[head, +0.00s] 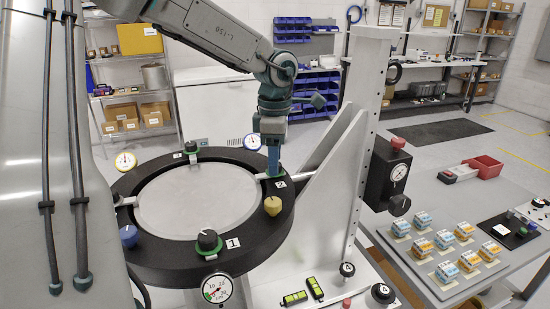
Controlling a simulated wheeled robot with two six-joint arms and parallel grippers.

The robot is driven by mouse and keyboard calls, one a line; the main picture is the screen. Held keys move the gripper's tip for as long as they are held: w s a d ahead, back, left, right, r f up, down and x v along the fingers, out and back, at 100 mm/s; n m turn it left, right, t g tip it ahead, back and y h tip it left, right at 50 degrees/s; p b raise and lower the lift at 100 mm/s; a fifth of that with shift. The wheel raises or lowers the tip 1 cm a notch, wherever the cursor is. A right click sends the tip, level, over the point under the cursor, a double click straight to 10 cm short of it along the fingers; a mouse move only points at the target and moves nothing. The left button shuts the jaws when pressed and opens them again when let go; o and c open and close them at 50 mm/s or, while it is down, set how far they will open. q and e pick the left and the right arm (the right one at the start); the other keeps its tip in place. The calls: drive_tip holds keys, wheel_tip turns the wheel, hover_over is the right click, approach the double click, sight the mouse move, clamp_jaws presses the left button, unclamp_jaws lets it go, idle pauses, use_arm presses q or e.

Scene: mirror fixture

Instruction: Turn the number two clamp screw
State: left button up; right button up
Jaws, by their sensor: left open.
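The black ring fixture (165,265) holds a round grey mirror disc (197,201). The label "2" (281,184) is on the ring's right side, beside a green clamp base (263,176). My left gripper (273,168) points straight down at this clamp, its fingers right over the base. The jaws are open. The knob of the number two screw is hidden by the fingers, and I cannot tell whether they touch it. The number one clamp knob (208,240) is black with a white line, at the front. The number three clamp (192,148) is at the back. My right gripper is not in view.
A yellow knob (272,206) stands close to clamp two, and a blue knob (129,236) is at the left. Small dials (216,288) surround the ring. A grey upright bracket (345,170) rises just right of the gripper. A side table (400,258) carries several small boxes.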

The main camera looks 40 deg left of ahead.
use_arm(q)
drive_tip(key=shift+r, duration=0.5)
drive_tip(key=shift+r+b, duration=0.3)
drive_tip(key=shift+r, duration=0.3)
wheel_tip(320, 180, up, 8)
drive_tip(key=p, duration=0.8)
drive_tip(key=shift+r, duration=0.15)
